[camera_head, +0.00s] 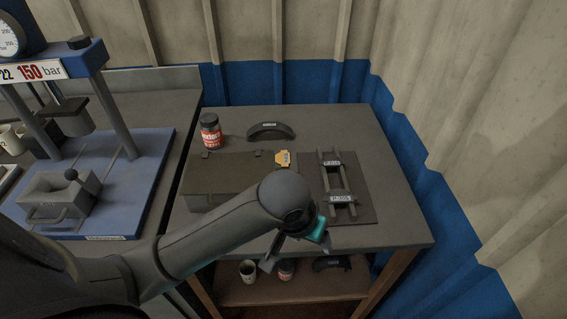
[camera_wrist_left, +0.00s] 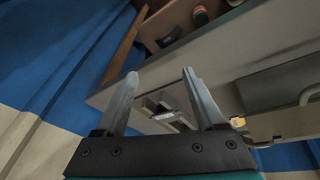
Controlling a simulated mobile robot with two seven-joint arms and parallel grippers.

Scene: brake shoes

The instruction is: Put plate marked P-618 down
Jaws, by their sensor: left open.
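No marking I can read says P-618. Dark bars with small white labels lie in a frame (camera_head: 337,182) on a dark mat (camera_head: 365,209) at the table's right; the front label (camera_head: 340,198) is too small to read surely. The labelled frame also shows between my fingers in the left wrist view (camera_wrist_left: 166,115). A dark curved brake shoe (camera_head: 270,132) with a white label stands at the back of the table. My left gripper (camera_head: 297,258) is open by the table's front edge, with nothing between its fingers (camera_wrist_left: 160,74). My right gripper is not in view.
A dark box (camera_head: 222,178) with an orange tag (camera_head: 283,158) and a red-labelled jar (camera_head: 211,131) stand on the table. A blue press (camera_head: 110,190) is at left. The lower shelf (camera_head: 310,290) holds a mug (camera_head: 248,271), a jar and a dark curved part. Corrugated walls close the back and right.

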